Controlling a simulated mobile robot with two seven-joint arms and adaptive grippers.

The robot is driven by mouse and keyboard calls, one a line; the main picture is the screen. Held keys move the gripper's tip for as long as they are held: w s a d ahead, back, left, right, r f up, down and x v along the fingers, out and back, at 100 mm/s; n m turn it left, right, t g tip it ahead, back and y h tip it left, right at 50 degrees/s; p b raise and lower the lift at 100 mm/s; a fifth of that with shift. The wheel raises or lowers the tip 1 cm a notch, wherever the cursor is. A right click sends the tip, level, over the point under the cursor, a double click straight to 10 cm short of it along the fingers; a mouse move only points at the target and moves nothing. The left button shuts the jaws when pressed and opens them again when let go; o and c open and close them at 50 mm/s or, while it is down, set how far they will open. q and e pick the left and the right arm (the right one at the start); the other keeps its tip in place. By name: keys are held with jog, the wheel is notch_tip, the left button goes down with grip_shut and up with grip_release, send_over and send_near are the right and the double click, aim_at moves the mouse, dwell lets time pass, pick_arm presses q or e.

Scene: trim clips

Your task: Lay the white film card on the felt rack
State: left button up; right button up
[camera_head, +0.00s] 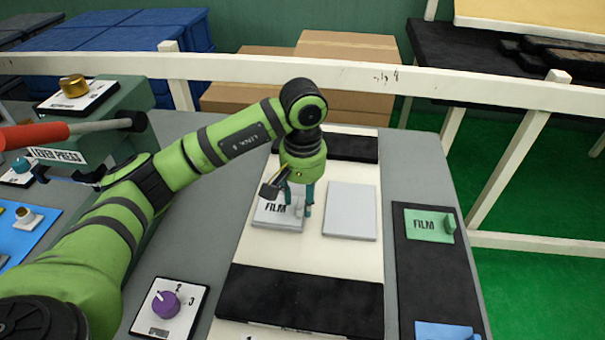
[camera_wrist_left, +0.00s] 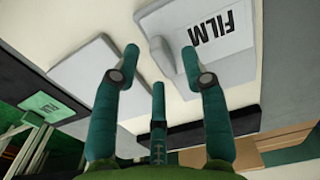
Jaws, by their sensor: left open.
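The white film card (camera_head: 270,213), printed FILM, lies flat on the cream board, left of a blank light grey plate (camera_head: 350,212). It also shows in the left wrist view (camera_wrist_left: 222,45), with a small upright tab (camera_wrist_left: 161,56). My left gripper (camera_head: 297,203) is low over the card's right side. Its teal fingers (camera_wrist_left: 160,50) are open, one on each side of the tab in the picture; I cannot tell whether they touch it. The dark rack strip (camera_head: 414,278), apparently the felt rack, lies at the right with bare space between its cards. My right gripper is not in view.
A green FILM card (camera_head: 428,225) and a blue card (camera_head: 446,331) lie on the dark strip. Black strips (camera_head: 300,300) cross the cream board (camera_head: 330,268). A purple knob (camera_head: 166,304) and the lever press (camera_head: 75,150) stand left. A white rail (camera_head: 440,82) runs behind.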

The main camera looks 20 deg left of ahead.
pick_arm(q)
notch_tip(320, 180, up, 11)
jog(key=b, duration=0.1)
jog(key=shift+s+d, duration=0.1)
dwell(0.5)
